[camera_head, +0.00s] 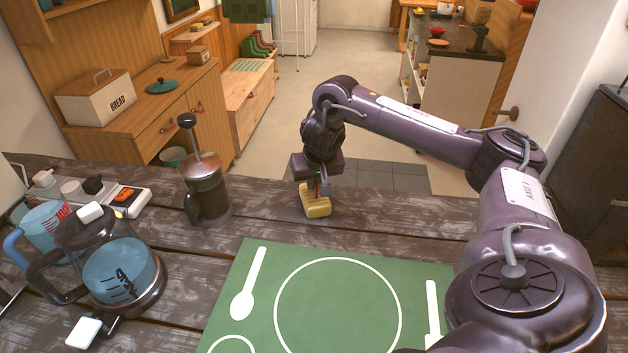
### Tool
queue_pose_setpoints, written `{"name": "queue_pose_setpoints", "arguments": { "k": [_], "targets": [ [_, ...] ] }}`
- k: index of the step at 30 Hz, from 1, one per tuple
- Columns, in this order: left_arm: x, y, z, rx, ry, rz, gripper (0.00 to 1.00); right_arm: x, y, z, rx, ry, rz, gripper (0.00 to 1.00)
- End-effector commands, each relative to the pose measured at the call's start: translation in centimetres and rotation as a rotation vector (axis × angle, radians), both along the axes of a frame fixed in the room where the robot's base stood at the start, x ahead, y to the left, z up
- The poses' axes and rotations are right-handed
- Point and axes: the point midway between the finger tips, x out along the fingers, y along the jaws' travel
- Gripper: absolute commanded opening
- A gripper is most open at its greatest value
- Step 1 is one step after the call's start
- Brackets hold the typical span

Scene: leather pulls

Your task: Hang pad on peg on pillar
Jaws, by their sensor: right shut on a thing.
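A small yellow block-like pad (315,204) is at the far edge of the dark plank table, beyond the green mat. My right gripper (318,188) reaches in from the right and points down, shut on the top of the yellow pad. I cannot tell whether the pad touches the table or is just above it. The fingertips are small and partly hidden by the gripper body. My left gripper is not in view.
A green placemat (255,285) lies in front. A French press (204,190) stands left of the pad. A glass kettle (118,270) and a measuring jug (45,226) stand at the left. Past the table are a wooden cabinet (150,100) and open floor (345,80).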

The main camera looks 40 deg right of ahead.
Motion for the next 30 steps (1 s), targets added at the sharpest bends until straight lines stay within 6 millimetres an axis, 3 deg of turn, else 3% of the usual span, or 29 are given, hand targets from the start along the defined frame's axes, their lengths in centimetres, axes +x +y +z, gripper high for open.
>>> {"name": "queue_pose_setpoints", "arguments": {
  "k": [10,11,15,25,30],
  "targets": [
    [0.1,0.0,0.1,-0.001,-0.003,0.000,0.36,0.0,0.0,-0.3,0.000,0.000,0.000,0.00],
    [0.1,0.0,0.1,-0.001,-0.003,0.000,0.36,0.0,0.0,-0.3,0.000,-0.001,0.001,0.10],
    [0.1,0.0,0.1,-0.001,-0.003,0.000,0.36,0.0,0.0,-0.2,0.000,-0.001,0.000,0.28],
    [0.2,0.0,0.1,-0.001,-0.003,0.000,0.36,0.1,0.0,0.0,0.000,-0.002,0.000,0.29],
    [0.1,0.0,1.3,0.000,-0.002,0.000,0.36,-0.5,0.3,2.4,-0.002,-0.004,0.002,0.29]
  ]
}}
